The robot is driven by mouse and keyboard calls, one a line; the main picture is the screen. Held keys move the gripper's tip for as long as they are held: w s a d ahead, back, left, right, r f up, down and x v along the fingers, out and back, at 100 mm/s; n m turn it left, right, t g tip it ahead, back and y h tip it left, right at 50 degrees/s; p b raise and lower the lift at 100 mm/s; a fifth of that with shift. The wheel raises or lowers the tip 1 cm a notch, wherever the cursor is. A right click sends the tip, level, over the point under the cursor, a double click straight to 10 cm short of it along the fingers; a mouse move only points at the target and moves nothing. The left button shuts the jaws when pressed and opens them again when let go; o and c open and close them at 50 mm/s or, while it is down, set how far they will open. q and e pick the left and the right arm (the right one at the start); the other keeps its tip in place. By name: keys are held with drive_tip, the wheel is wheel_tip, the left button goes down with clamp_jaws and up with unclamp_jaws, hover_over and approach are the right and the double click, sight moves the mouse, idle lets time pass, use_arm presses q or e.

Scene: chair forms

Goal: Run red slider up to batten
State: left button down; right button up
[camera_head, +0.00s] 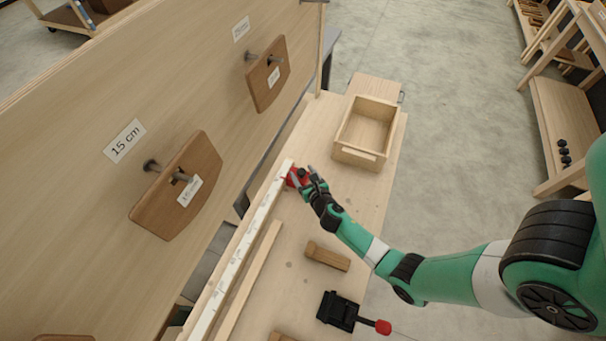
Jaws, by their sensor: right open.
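The red slider (292,180) is at the far end of a long white marked rule (241,252) on the bench. It is partly hidden by my right gripper (301,177), which is open with its fingertips close at the slider's right side. I cannot tell whether they touch it. A thin pale wooden strip (250,279) lies along the right side of the rule, nearer the bottom of the view. I cannot tell whether this strip is the batten. My left gripper is not in view.
An open wooden box (359,155) stands at the bench's far end. A wooden block (327,256) and a black device with a red knob (340,311) are at the near right. A tall panel with hung wooden plates (178,187) rises at left.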

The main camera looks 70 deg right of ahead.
clamp_jaws()
idle(1.3)
